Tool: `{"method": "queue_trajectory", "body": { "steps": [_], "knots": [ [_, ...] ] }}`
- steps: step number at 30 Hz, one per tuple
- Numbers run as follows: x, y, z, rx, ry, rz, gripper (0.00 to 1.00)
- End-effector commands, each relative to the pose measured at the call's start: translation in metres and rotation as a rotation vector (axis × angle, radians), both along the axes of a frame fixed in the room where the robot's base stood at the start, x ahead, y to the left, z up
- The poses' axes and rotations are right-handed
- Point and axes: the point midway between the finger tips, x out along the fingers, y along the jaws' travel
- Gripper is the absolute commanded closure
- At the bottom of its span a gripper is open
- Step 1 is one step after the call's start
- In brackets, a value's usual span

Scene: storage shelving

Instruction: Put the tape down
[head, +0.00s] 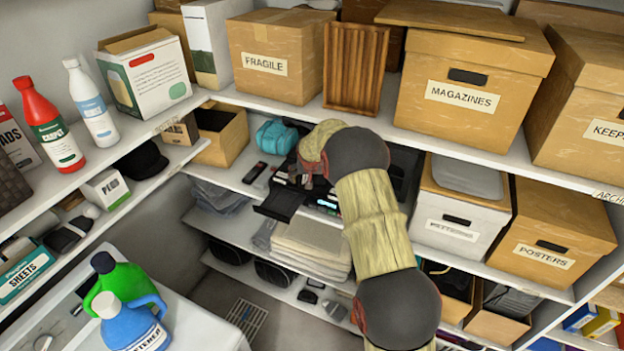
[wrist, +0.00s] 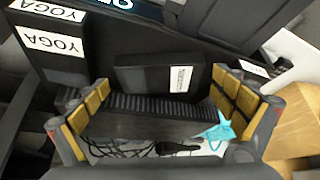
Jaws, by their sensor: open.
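A black tape (wrist: 150,78) with a white label lies in front of my gripper in the wrist view, near the level of the fingertips. My gripper (wrist: 161,84) is open, with its yellow-padded fingers spread to the left and right of the tape. I see no finger pressed against it. Black cases labelled YOGA (wrist: 52,42) sit at the upper left. In the head view my gripper (head: 308,172) is over the middle shelf, and my arm hides much of that spot. Small black items with white labels show there, but I cannot tell which is the tape.
A teal bag (head: 276,136) sits behind my gripper, and a black open tray (head: 280,204) is just below it. Folded towels (head: 308,246) lie lower down. The upper shelf carries a FRAGILE box (head: 268,62) and a MAGAZINES box (head: 465,92), close above my arm.

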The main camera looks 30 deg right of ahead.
Motion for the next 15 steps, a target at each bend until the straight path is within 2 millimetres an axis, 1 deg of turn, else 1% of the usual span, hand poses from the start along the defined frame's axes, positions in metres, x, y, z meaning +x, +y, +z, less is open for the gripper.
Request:
{"method": "queue_trajectory", "body": {
  "steps": [8, 11, 15],
  "knots": [
    [0.0, 0.0, 0.002, 0.0, 0.0, 0.0, 0.03],
    [-0.002, 0.002, 0.01, 0.0, -0.002, 0.0, 0.03],
    [-0.012, 0.007, 0.029, -0.001, -0.004, 0.0, 0.03]
  ]
}}
